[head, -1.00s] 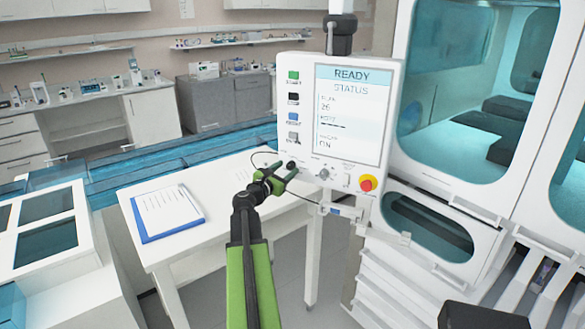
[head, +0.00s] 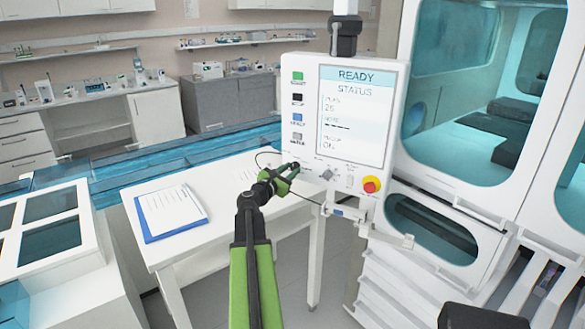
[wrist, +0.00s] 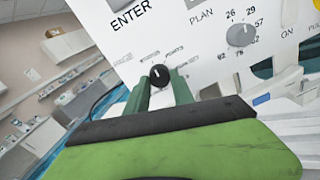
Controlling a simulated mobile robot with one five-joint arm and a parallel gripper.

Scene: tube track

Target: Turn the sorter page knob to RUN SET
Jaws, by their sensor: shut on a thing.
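The panel (head: 345,185) is white and upright, with a screen (head: 352,115) headed READY and STATUS. A small black knob (wrist: 159,75) sits at the panel's lower left; it also shows in the head view (head: 294,166). Its white pointer mark points roughly up in the wrist view. Small labels stand around it, one looking like POINTS; most are too small to read. My gripper (wrist: 158,84) is shut on the black knob, a green finger on each side. In the head view my gripper (head: 285,173) reaches the panel from the lower left.
A grey PLAN knob (wrist: 240,34) with numbers is right of the black knob. A red emergency button (head: 371,185) on a yellow base is farther right. Several coloured buttons line the screen's left side. A white table (head: 225,218) with a clipboard (head: 171,211) stands below.

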